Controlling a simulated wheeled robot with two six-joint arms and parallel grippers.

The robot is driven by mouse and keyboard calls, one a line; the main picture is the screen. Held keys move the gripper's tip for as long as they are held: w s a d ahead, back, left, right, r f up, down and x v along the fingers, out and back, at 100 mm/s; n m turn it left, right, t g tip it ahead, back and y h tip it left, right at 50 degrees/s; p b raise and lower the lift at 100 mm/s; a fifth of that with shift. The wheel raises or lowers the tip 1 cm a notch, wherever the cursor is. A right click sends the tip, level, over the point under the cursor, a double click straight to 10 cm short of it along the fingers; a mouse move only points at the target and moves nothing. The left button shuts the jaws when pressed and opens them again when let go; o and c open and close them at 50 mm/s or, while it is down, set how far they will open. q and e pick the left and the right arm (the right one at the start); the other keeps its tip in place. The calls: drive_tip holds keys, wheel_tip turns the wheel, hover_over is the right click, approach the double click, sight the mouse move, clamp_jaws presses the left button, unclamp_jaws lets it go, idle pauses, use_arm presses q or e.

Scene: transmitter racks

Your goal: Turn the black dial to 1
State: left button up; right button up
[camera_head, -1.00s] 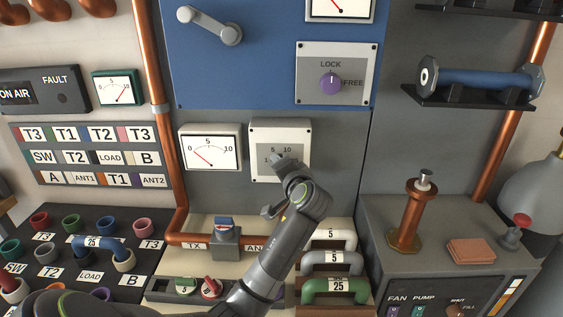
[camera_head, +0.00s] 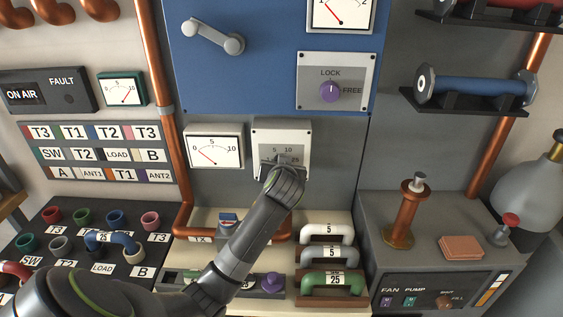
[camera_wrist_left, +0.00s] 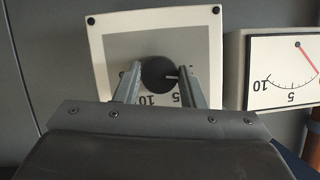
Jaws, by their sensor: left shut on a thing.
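The black dial (camera_wrist_left: 157,75) is a round dark knob on a pale panel (camera_head: 262,134) below the blue cabinet front. In the left wrist view, which sees the panel upside down, a light pointer mark on the dial points right, which is the panel's left side. The numbers 5 and 10 show there; the 1 is hidden by a finger. My left gripper (camera_wrist_left: 160,78) is shut on the dial, one finger on each side. In the head view the left gripper (camera_head: 280,163) covers most of the dial. My right gripper is not in view.
A white meter (camera_head: 214,150) sits close to the panel's left. A purple LOCK/FREE knob (camera_head: 330,91) is above. Below are coloured handles (camera_head: 333,284) and a small purple knob (camera_head: 272,282). A copper pipe (camera_head: 154,90) runs down on the left.

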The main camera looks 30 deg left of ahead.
use_arm(q)
drive_tip(key=shift+s+f+n+h+p, duration=0.1)
drive_tip(key=shift+n+h+p, duration=0.25)
drive_tip(key=shift+n, duration=0.25)
idle(0.3)
drive_tip(key=o, duration=1)
drive_tip(key=shift+b+v, duration=1.35)
drive_tip(key=shift+v, duration=7.3)
drive_tip(key=shift+s+a+f, duration=0.1)
drive_tip(key=shift+a+f, duration=0.05)
